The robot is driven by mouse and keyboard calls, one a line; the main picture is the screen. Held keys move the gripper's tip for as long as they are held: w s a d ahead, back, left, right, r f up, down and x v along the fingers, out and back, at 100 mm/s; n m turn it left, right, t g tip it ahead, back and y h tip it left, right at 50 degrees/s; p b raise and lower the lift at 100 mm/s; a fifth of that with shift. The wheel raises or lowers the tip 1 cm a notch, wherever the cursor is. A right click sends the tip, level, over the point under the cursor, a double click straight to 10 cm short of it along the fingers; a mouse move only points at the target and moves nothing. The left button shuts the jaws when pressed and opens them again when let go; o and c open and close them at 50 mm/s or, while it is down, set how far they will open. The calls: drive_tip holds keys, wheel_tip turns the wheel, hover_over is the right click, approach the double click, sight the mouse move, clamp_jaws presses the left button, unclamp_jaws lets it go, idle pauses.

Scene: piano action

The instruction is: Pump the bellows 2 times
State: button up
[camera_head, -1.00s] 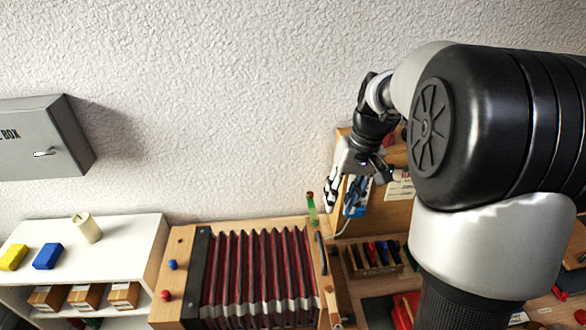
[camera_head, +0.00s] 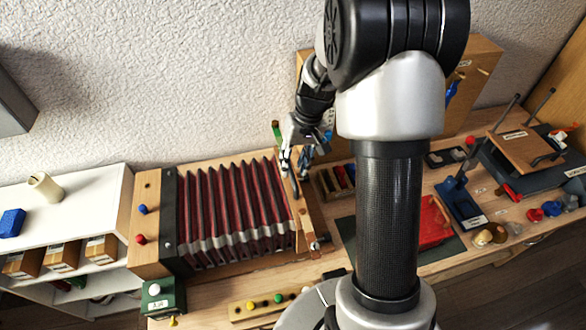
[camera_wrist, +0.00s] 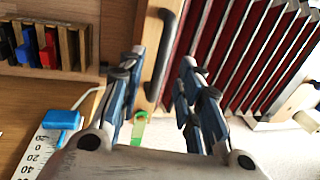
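The bellows (camera_head: 235,212) has dark red pleats with pale edges and lies stretched out on the bench, between a wooden block on its left and a wooden end board (camera_head: 312,222) on its right. A dark bar handle (camera_wrist: 166,50) is fixed to the end board. My gripper (camera_head: 293,165) is over the far part of this end board, pointing down. In the wrist view my gripper (camera_wrist: 160,68) is open and empty, with the handle showing between its fingertips. I cannot tell whether the fingers reach down around the handle. The pleats also show in the wrist view (camera_wrist: 235,50).
A green bottle-like item (camera_head: 277,132) stands behind the end board. A wooden rack of coloured pieces (camera_head: 335,180) is close to its right. A red box (camera_head: 432,222) lies further right. A white shelf (camera_head: 85,205) stands left, and a dark green box (camera_head: 163,297) sits in front.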

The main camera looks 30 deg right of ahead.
drive_tip(key=shift+a+f, duration=0.2)
drive_tip(key=shift+f, duration=0.7)
clamp_jaws()
